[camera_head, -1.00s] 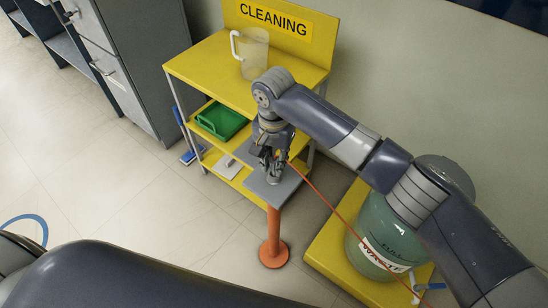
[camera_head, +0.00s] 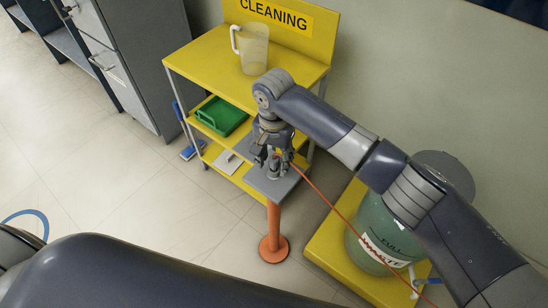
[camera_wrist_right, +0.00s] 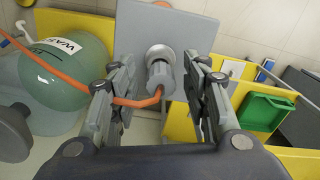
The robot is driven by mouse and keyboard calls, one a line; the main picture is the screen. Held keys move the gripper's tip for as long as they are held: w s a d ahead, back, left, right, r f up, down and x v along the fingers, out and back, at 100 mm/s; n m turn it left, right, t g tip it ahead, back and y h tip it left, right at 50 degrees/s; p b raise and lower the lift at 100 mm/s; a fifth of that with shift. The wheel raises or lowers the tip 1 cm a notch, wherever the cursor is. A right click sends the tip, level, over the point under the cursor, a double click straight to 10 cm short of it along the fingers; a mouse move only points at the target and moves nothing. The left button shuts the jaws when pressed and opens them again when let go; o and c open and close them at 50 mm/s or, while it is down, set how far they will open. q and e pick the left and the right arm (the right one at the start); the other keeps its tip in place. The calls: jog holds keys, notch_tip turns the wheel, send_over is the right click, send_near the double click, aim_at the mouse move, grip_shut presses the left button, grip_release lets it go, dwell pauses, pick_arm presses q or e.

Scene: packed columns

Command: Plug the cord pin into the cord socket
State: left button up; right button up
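The cord pin (camera_wrist_right: 160,75) is a grey cylinder with an orange cord bent out of its near end. In the right wrist view its far end meets the round silver cord socket (camera_wrist_right: 159,52) on a grey plate (camera_wrist_right: 190,35); how deep it sits is hidden. My right gripper (camera_wrist_right: 159,72) is open, with a finger on each side of the pin and a visible gap to both. In the head view my right gripper (camera_head: 270,160) is just above the plate (camera_head: 275,184), which tops an orange post. My left gripper is not in view.
A yellow cleaning cart (camera_head: 205,68) with a clear jug (camera_head: 254,50) and a green tray (camera_head: 222,116) stands behind the plate. A green tank (camera_head: 375,235) stands on a yellow base at right. The orange cord (camera_head: 325,198) runs toward it. Floor at left is clear.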

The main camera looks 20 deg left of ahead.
aim_at(274, 158)
notch_tip(274, 158, up, 12)
dwell(0.6)
